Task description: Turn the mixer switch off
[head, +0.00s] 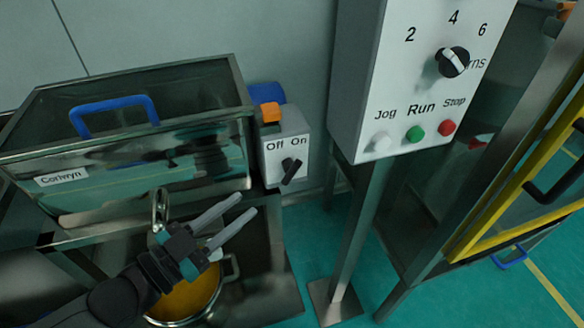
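The mixer switch (291,170) is a black knob on the front of a small grey box (272,152) with the labels Off and On. The knob is tilted, with its upper end leaning toward the On side. My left gripper (247,203) is below and left of the switch box, with its two grey fingers pointing up and right toward it. The fingers are apart with nothing seen between them, and they do not appear to touch the knob. My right gripper is not in view.
A pot with orange contents (190,300) is under my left gripper. A glass-sided machine with a blue handle (113,104) stands at left. A control panel on a post (392,90) stands right of the switch. A yellow-framed structure (520,190) is at far right.

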